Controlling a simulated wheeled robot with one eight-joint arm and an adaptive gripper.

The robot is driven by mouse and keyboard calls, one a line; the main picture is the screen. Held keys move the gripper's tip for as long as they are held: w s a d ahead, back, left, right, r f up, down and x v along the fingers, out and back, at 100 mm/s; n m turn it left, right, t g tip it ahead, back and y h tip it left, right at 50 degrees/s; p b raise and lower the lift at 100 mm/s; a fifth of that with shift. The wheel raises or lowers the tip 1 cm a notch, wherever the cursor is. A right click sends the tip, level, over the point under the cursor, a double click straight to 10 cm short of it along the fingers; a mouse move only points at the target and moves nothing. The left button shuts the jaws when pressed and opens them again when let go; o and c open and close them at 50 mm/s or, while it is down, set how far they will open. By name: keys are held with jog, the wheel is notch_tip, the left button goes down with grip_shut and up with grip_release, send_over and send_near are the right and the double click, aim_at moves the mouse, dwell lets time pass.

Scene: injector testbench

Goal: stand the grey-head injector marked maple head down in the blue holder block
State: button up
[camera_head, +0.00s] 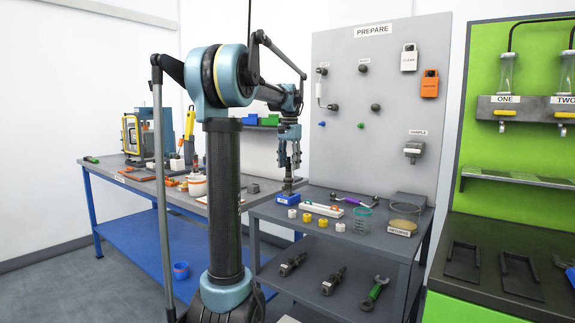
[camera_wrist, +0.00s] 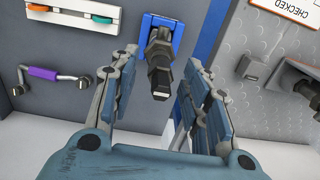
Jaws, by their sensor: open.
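The blue holder block (camera_head: 287,199) sits on the grey table near its left edge. It also shows at the top middle of the wrist view (camera_wrist: 178,35). A dark injector (camera_wrist: 160,75) stands in it, its free end towards the wrist camera. Its head and any maple marking cannot be made out. My gripper (camera_head: 289,165) points down above the block. Its fingers are open, one on each side of the injector in the wrist view, with gaps showing. Two more dark injectors (camera_head: 292,264) (camera_head: 333,280) lie on the lower shelf; their markings are unreadable.
A white tray with coloured pieces (camera_head: 321,210), yellow and white caps (camera_head: 308,218), a purple-handled tool (camera_head: 352,201), a glass beaker (camera_head: 361,219) and a round RETURNS dish (camera_head: 404,219) stand right of the block. In the wrist view, another dark injector (camera_wrist: 300,75) lies near a CHECKED label.

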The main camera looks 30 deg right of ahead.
jog(key=shift+r, duration=0.1)
notch_tip(320, 180, up, 12)
jog(key=s+a+f+n, duration=0.3)
jog(key=a+f, duration=0.4)
jog(key=a, duration=0.6)
jog(key=s+a+f+n, duration=0.35)
jog(key=a+f, duration=0.35)
jog(key=a, duration=0.6)
jog(key=s+a+f+n, duration=0.2)
jog(key=s+a+f, duration=0.3)
jog(key=f, duration=0.4)
jog(key=s+a+f+n+t, duration=0.1)
jog(key=s+a+f+n, duration=0.2)
jog(key=s+f, duration=0.3)
jog(key=s+a+f+n+t, duration=0.1)
jog(key=s+a+f, duration=0.4)
jog(key=f, duration=0.7)
jog(key=shift+s+a+n, duration=0.4)
jog(key=shift+a+n, duration=0.25)
jog(key=shift+a, duration=0.2)
